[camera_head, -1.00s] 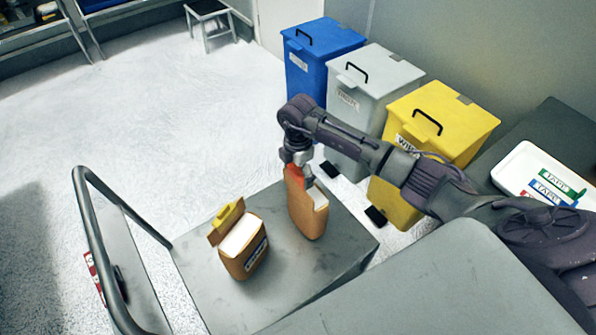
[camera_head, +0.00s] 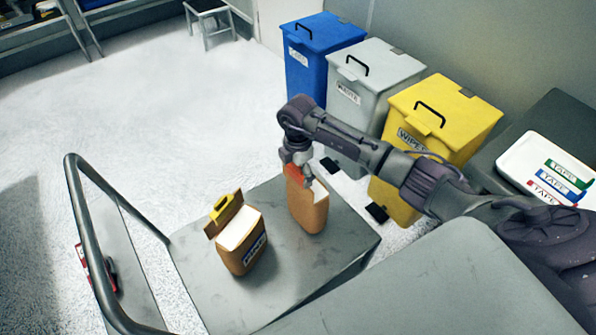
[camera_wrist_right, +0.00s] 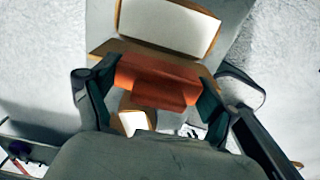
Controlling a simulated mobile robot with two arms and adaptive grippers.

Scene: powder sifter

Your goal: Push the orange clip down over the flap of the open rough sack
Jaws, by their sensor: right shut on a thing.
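The open rough sack (camera_head: 309,212) is brown with a white filling and stands upright on the grey cart top. The orange clip (camera_head: 292,174) is at the raised flap along the sack's far left edge. My right gripper (camera_head: 303,176) comes from above and is shut on the clip. In the right wrist view the orange clip (camera_wrist_right: 155,78) lies between the two dark fingers, beside the sack's white opening (camera_wrist_right: 168,25). How far the clip sits over the flap is hard to tell, as the fingers partly hide it. My left gripper is not in view.
A second brown sack (camera_head: 241,249) with a yellow clip (camera_head: 226,210) on its flap stands to the left. The cart (camera_head: 199,285) has a grey handle rail (camera_head: 82,210). Blue, grey and yellow bins (camera_head: 434,125) stand behind. A white tray (camera_head: 512,160) holds tape.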

